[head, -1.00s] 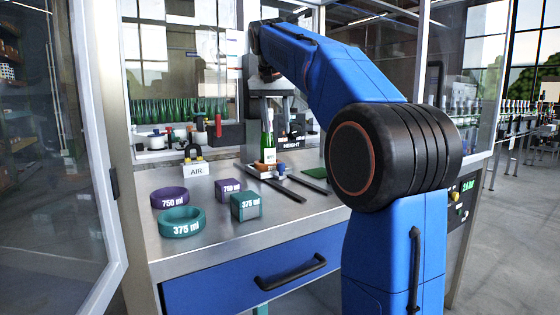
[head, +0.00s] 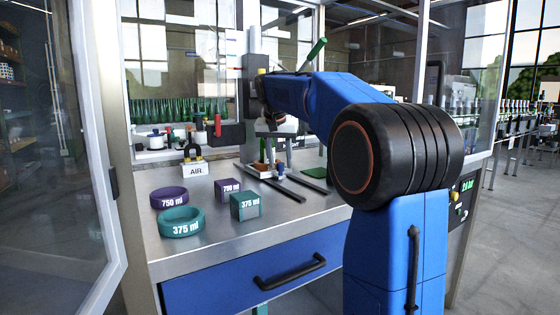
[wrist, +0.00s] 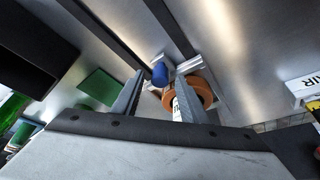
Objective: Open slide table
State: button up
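The slide table sits between two dark rails (head: 273,189) at the centre of the steel bench. Its blue knob (head: 280,169) shows at the front in the head view, and again in the wrist view (wrist: 160,74). An orange-brown round part (wrist: 206,91) lies beside the knob. My gripper (head: 275,152) is low over the slide table. In the wrist view my gripper (wrist: 159,82) has its two fingers apart, with the knob showing in the gap near the tips. I cannot tell whether they touch it.
A purple 750 ml ring (head: 169,197), a teal 375 ml ring (head: 181,222), a purple block (head: 229,187) and a teal block (head: 245,206) stand at the left. The AIR stand (head: 194,169) is behind them. A green-handled lever (head: 317,50) rises behind my arm. The bench front is clear.

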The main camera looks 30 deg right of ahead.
jog(key=shift+c, duration=0.6)
grip_shut()
jog(key=shift+s, duration=0.15)
jog(key=s, duration=1.9)
jog(key=shift+d, duration=0.35)
jog(key=shift+o, duration=0.6)
grip_release()
jog(key=shift+s+r, duration=0.1)
